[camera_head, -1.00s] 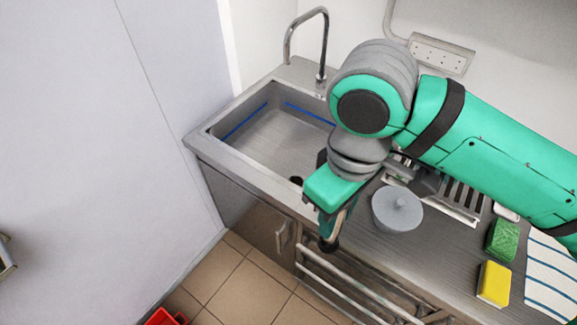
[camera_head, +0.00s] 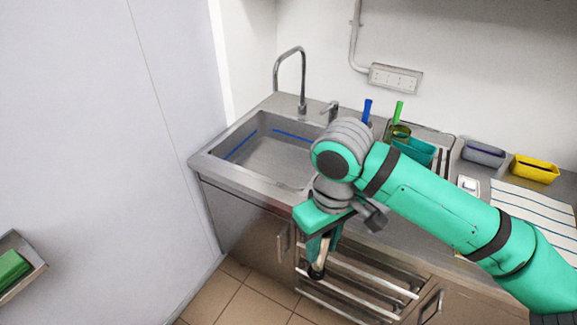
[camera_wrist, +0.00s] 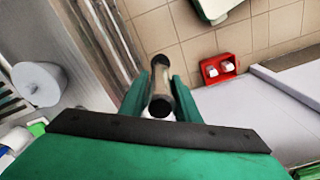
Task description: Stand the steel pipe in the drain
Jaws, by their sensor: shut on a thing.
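My gripper (camera_head: 320,245) is in front of the counter's front edge, pointing down. It is shut on the steel pipe (camera_head: 320,262), a short metal tube with a dark end hanging below the fingers. In the wrist view the pipe (camera_wrist: 161,88) lies between the two green fingers (camera_wrist: 160,97), seen nearly end-on. The steel sink (camera_head: 265,155) is behind and left of the gripper, with blue lines on its inner walls. The drain cannot be seen now; my arm covers the right part of the basin.
A tap (camera_head: 301,80) rises behind the sink. A teal container (camera_head: 415,151), a grey box (camera_head: 483,152) and a yellow box (camera_head: 534,168) stand along the back. A rail rack (camera_head: 360,280) is below the counter. The wrist view shows a red crate (camera_wrist: 218,68) on the floor.

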